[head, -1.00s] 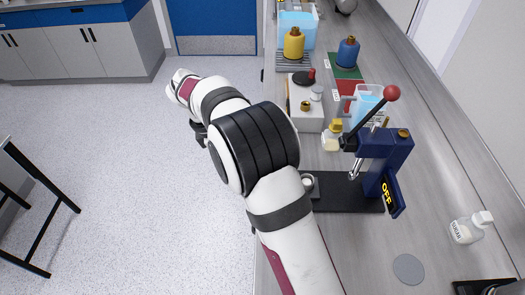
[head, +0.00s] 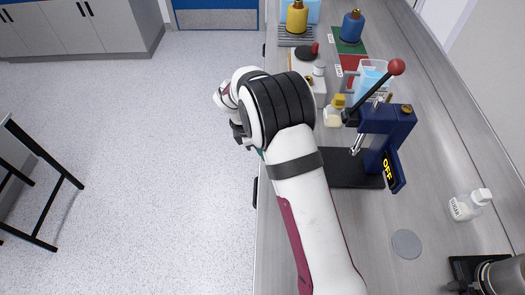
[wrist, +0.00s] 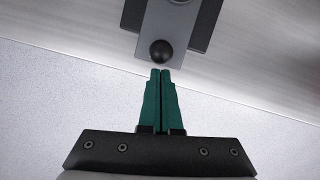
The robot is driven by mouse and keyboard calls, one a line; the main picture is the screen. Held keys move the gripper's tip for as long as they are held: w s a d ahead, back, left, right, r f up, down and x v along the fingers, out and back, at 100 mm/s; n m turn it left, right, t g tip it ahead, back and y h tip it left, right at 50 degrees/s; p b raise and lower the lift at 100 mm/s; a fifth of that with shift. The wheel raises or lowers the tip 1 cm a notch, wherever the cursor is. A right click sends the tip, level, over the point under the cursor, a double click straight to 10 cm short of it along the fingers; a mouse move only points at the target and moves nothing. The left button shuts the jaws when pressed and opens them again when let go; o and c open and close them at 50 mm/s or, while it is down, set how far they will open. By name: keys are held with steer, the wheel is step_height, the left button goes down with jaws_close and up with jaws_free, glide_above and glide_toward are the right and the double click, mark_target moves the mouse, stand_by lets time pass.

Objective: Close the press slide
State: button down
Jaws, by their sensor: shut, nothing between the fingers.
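The press (head: 386,127) is dark blue, with a black base, a red-balled lever and an "OFF" label. It stands on the bench in the head view, right of my arm. In the wrist view a flat grey bar (wrist: 165,25) with a round black knob (wrist: 163,52) shows at the top, apparently the press slide. A dark block lies behind the bar. My gripper (wrist: 161,72) has green fingers, pressed together and empty. Their tips are just short of the knob and in line with it; whether they touch is unclear. My arm hides the slide in the head view.
A small yellow-capped bottle (head: 335,112), a beaker of blue liquid (head: 370,76) and a hot plate stand behind the press. A white bottle (head: 468,204) and a grey disc (head: 406,243) lie to the right and front. Open floor (head: 180,150) is left of the bench edge.

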steer(key=d, duration=1.2)
steer(key=shift+d, duration=0.4)
steer(key=a, duration=0.2)
steer(key=a+r, duration=0.1)
steer(key=a, duration=0.1)
steer(key=shift+s+a, duration=0.1)
steer(key=shift+s, duration=0.3)
steer(key=v, duration=0.9)
steer(key=s+d+r+m+y, duration=0.1)
steer(key=s+d+r+m, duration=0.2)
steer(key=s+r+m, duration=0.4)
steer(key=s+m+y, duration=0.4)
steer(key=s+m, duration=1.4)
steer(key=s, duration=0.5)
steer(key=shift+a+m+g, duration=0.35)
steer(key=shift+m+g, duration=0.05)
